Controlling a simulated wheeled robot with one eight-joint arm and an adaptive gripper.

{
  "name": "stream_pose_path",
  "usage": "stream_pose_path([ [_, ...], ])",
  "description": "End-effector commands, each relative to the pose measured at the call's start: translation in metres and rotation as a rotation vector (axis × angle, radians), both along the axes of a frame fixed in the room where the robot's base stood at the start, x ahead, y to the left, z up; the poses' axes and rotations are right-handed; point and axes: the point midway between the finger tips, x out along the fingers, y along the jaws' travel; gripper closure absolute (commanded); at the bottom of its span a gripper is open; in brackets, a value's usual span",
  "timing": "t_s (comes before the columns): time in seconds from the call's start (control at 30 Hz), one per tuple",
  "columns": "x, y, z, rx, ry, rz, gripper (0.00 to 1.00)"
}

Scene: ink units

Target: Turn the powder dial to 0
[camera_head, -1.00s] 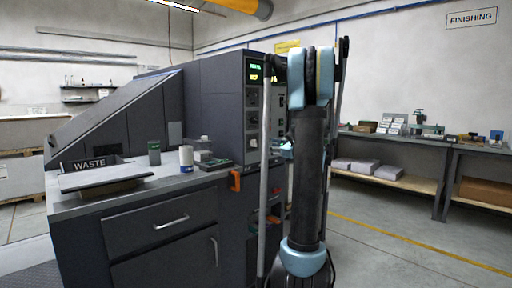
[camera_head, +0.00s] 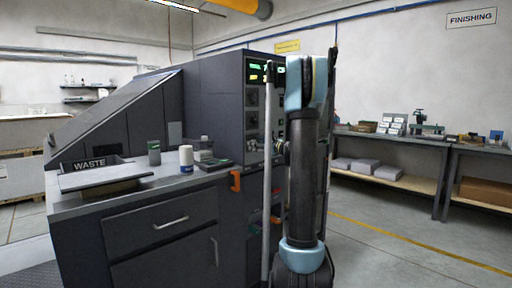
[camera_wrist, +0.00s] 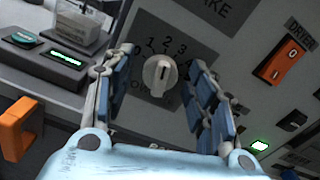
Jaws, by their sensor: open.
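A pale grey dial (camera_wrist: 160,75) with a raised grip bar stands on a dark square plate in the wrist view. The numbers 1, 2 and 3 run over its top; the bar seems to point up near the 2. Lettering at its lower left is partly hidden, so I cannot read its name for sure. My gripper (camera_wrist: 160,62) is open, with one blue-padded finger on each side of the dial. Both fingers look apart from it. In the head view my arm hides this part of the panel and most of the gripper.
An orange DRYER switch (camera_wrist: 291,62) is to the right of the dial. An orange handle (camera_wrist: 18,128) juts out at lower left, near a scale (camera_wrist: 45,62) with a clear container. In the head view, a white jar (camera_head: 186,160) and a WASTE bin (camera_head: 90,164) are on the counter.

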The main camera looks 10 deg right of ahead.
Motion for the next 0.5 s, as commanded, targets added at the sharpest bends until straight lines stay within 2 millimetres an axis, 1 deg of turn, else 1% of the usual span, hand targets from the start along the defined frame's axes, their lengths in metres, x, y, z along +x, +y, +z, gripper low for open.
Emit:
stream_pose_path([
  [0.07,-0.0001,-0.0001,0.0000,0.000,0.000,0.000,0.48],
  [0.1,-0.0001,-0.0001,0.0000,0.000,0.000,0.000,0.57],
  [0.17,-0.0001,-0.0001,0.0000,0.000,0.000,0.000,0.71],
  [0.2,-0.0001,-0.0001,0.0000,0.000,0.000,0.000,0.80],
  [0.27,-0.0001,0.0000,0.0000,0.000,0.000,0.000,0.92],
  [0.33,-0.0002,0.0001,-0.0001,0.000,0.000,0.001,0.92],
  [0.37,-0.0005,0.0054,-0.0001,0.000,0.000,0.002,0.92],
  [0.5,-0.0005,0.0019,-0.0001,-0.006,-0.004,0.003,0.92],
])
